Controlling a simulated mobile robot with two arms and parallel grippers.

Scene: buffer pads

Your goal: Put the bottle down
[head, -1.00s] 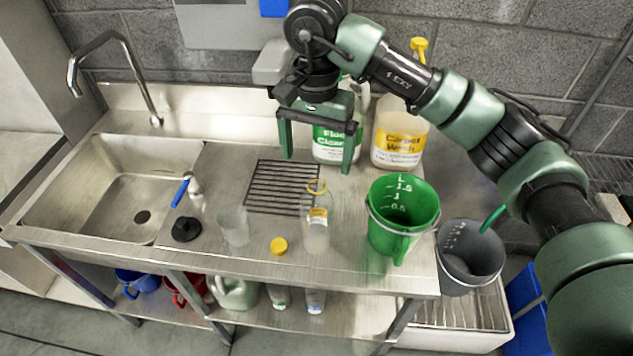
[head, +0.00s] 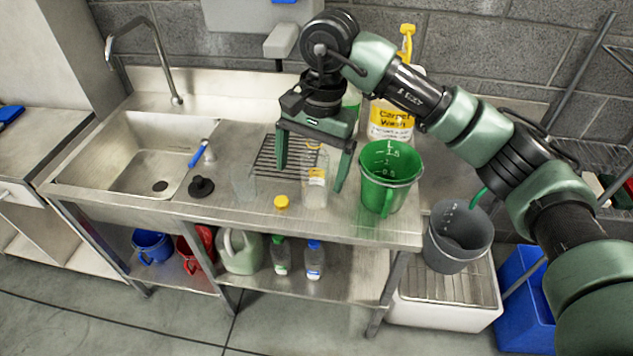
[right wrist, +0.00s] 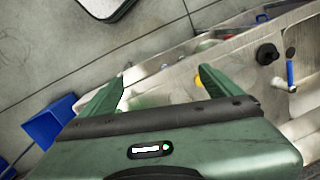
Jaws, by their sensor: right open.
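A small clear bottle (head: 315,188) with a yellow-and-white label stands upright on the steel counter (head: 240,215) in the head view. A yellow cap (head: 281,202) lies on the counter to its left. My right gripper (head: 311,174) is open, with its fingers pointing down. In the head view its fingertips appear on either side of the bottle's upper part, but I cannot tell whether they are around it or behind it. The right wrist view shows the open fingers (right wrist: 163,82); the bottle is not clear there. My left gripper is not in view.
A green measuring jug (head: 388,180) stands close to the right, with a Carpet Wash container (head: 392,122) behind. A clear cup (head: 243,183), a black plunger-like piece (head: 201,187) and the sink (head: 150,165) are to the left. A grey bucket (head: 457,235) stands right of the counter.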

